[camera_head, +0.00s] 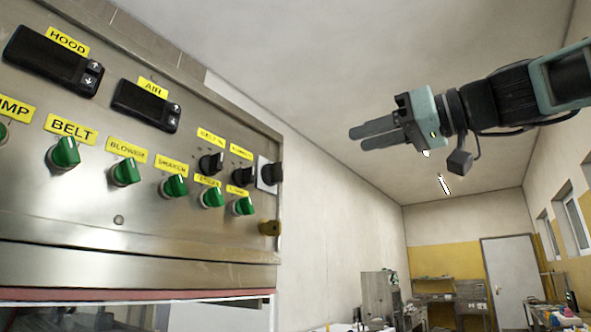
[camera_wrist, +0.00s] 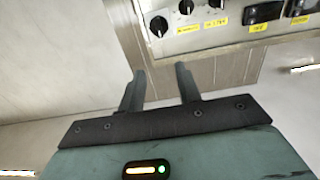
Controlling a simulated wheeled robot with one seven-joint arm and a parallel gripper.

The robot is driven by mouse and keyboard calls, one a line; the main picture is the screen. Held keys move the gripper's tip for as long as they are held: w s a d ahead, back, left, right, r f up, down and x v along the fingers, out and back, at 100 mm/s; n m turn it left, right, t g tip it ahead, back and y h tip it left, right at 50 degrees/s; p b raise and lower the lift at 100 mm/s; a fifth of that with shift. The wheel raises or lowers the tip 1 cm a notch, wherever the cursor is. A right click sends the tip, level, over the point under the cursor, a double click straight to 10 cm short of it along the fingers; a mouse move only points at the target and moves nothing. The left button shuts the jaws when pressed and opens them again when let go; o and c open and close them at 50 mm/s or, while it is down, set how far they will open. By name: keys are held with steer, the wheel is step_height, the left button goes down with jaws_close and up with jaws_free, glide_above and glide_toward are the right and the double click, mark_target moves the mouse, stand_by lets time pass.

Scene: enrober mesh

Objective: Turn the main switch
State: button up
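A steel control panel (camera_head: 150,221) fills the left of the head view. At its right end a black rotary knob (camera_head: 272,173) sits on a pale plate; it looks like the main switch, though no label on it is readable. In the wrist view a black knob (camera_wrist: 158,26) on a pale plate, apparently the same one, shows beyond the fingers. My gripper (camera_head: 358,138) is in the air right of the panel, higher than the knob and clear of it. In the wrist view its two fingers (camera_wrist: 160,69) are apart with nothing between them.
Green knobs, such as the BELT knob (camera_head: 64,153), and smaller black knobs (camera_head: 211,163) crowd the panel left of the plate. The air between gripper and panel is clear. Shelves and a door (camera_head: 515,275) are far behind.

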mark_target(283, 163)
steer(key=shift+p+x, duration=3.6)
steer(key=shift+x, duration=4.9)
jaws_close()
